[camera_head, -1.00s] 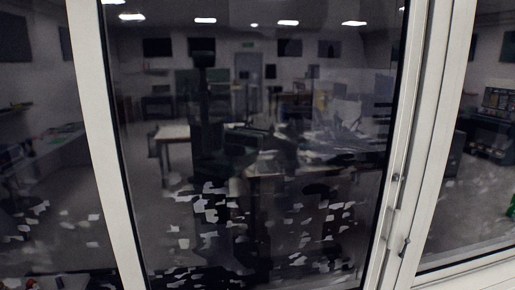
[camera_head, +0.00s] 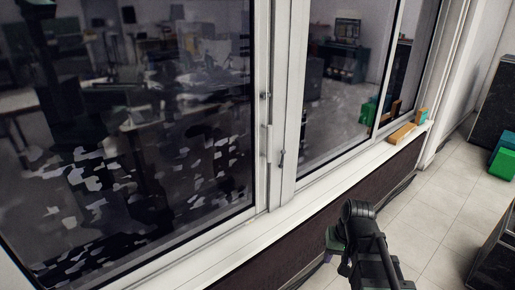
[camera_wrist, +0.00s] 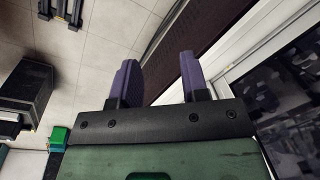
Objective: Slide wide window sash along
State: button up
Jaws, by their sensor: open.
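The wide window sash (camera_head: 261,130) fills the left of the head view, with a white frame around large dark glass. Its right upright stands beside another white upright, and I cannot tell whether there is a gap between them. A small dark handle (camera_head: 282,158) sits on the uprights, and a slim fitting (camera_head: 266,140) runs along them. My gripper (camera_head: 329,257) is in front of the sill, low and to the right of the sash, touching nothing. In the wrist view its two purple fingers (camera_wrist: 158,78) are apart with nothing between them.
A white sill (camera_head: 310,196) runs below the window above a dark brown wall panel. Wooden blocks (camera_head: 402,134) and a teal item (camera_head: 421,116) sit at its right end. Dark cabinets and green boxes (camera_head: 503,160) stand at right. The tiled floor (camera_head: 440,205) between is clear.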

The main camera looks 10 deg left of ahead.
jog(key=w+a+f+m+t+y+b, duration=0.1)
jog(key=w+a+f+m+y+b, duration=0.15)
jog(key=w+a, duration=0.4)
jog(key=w+a+f+m+t+y+b, duration=0.1)
jog(key=w+a+y+b, duration=0.2)
jog(key=w, duration=0.6)
jog(key=m+t+y+b, duration=0.1)
jog(key=m+t+y, duration=0.75)
jog(key=m, duration=1.45)
send_near(271, 145)
jog(key=a+t+h, duration=0.1)
jog(key=a+h, duration=0.1)
jog(key=x, duration=0.8)
jog(key=shift+w+r, duration=0.3)
jog(key=shift+r, duration=0.05)
jog(key=shift+c, duration=0.9)
jog(key=c, duration=0.5)
jog(key=shift+s+a, duration=1.3)
jog(key=shift+s, duration=0.2)
jog(key=shift+s+a, duration=1.3)
jog(key=shift+s, duration=0.2)
jog(key=shift+s+a, duration=1.3)
jog(key=shift+s, duration=0.25)
jog(key=o, duration=0.9)
